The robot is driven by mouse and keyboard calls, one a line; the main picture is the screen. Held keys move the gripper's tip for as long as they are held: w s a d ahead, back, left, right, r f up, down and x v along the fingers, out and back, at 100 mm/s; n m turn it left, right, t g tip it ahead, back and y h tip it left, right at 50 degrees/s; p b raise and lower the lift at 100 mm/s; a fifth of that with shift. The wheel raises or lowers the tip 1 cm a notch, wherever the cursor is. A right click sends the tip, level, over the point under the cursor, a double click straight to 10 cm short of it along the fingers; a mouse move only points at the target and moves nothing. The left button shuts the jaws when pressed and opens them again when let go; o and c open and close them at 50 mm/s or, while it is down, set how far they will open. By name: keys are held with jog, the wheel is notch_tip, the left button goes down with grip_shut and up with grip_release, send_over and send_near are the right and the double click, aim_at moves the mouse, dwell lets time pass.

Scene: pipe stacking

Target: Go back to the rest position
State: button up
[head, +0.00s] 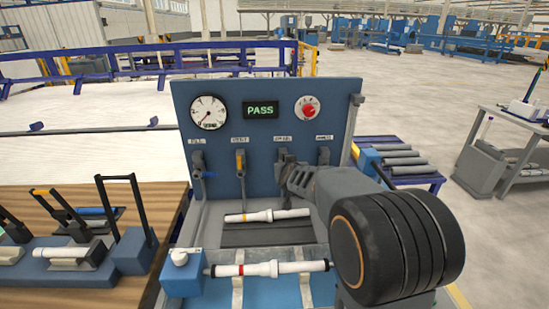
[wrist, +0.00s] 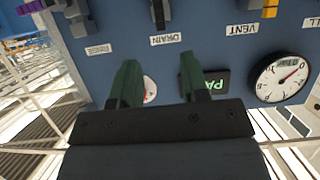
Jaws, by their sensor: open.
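My gripper (wrist: 160,85) shows in the wrist view with its two dark green fingers apart and nothing between them. It faces the blue panel (head: 275,105), close to the valve row. In the head view my arm reaches in from the right, and its end is near the third valve (head: 284,163); the fingers are hard to make out there. The panel carries a gauge (head: 208,112), a display (head: 261,110) reading PASS and a red knob (head: 308,107). A white pipe (head: 268,215) lies on the dark bed, and another pipe (head: 270,268) lies across the front fixture.
A wooden table (head: 150,195) at left holds black-handled clamps (head: 125,210). A rack of grey pipes (head: 400,161) stands behind my arm at right. A grey cart (head: 500,160) stands farther right. Open floor (head: 430,100) lies beyond.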

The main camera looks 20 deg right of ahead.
jog(key=s+a+f+n+g+y, duration=0.15)
jog(key=s+a+f+g, duration=0.25)
jog(key=s, duration=0.5)
jog(key=s+a+f+g+y, duration=0.3)
jog(key=s+a+f+g, duration=0.1)
jog(key=s, duration=0.5)
jog(key=s+r+n+g+h, duration=0.1)
jog(key=s+r, duration=0.1)
jog(key=s, duration=0.8)
jog(key=shift+s+a+r, duration=0.25)
jog(key=shift+a+r, duration=0.05)
jog(key=shift+r, duration=0.05)
